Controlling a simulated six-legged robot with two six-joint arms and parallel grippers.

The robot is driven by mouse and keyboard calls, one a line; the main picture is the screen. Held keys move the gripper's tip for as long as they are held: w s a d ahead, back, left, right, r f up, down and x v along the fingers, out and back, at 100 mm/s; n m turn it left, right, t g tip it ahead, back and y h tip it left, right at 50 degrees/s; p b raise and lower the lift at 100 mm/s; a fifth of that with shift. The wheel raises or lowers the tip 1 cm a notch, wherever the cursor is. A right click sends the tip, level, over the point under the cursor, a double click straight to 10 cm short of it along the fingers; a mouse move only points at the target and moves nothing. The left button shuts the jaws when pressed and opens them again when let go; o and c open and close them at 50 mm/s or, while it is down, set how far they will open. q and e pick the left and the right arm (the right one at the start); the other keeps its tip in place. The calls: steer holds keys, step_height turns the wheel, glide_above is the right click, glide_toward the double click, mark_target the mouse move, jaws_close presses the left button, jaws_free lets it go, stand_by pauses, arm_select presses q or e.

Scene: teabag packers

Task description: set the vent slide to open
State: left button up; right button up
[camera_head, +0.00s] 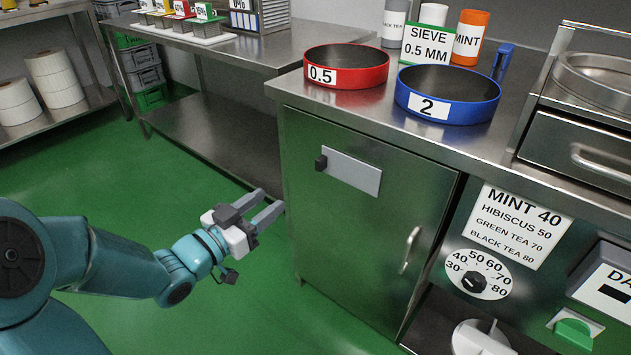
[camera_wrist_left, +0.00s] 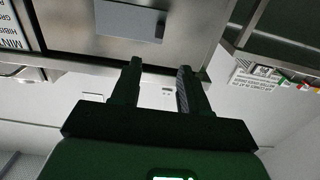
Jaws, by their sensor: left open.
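The vent slide is a pale grey plate (camera_head: 357,172) on the steel cabinet door, with a small black knob (camera_head: 320,163) at its left end. In the left wrist view, which looks upside down, the plate (camera_wrist_left: 122,19) is at the top and the knob (camera_wrist_left: 160,27) is at its right end. No open or shut marking is readable on it. My left gripper (camera_head: 268,201) is open and empty, left of and lower than the knob in the head view, apart from the door. Its two fingers (camera_wrist_left: 159,68) point toward the cabinet. My right gripper is not in view.
The cabinet door handle (camera_head: 411,249) sticks out at the right. Above, a red sieve (camera_head: 372,76) and a blue sieve (camera_head: 470,108) stand on the worktop. A dial (camera_head: 477,274) is on the panel to the right. The green floor around my left arm is clear.

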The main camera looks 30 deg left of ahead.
mark_target(317, 165)
arm_select(q)
steer(key=w+b, duration=0.1)
steer(key=w, duration=0.4)
steer(key=w+d+b, duration=0.1)
steer(key=w, duration=1)
steer(key=shift+d+b, duration=0.15)
steer(key=shift+b, duration=0.25)
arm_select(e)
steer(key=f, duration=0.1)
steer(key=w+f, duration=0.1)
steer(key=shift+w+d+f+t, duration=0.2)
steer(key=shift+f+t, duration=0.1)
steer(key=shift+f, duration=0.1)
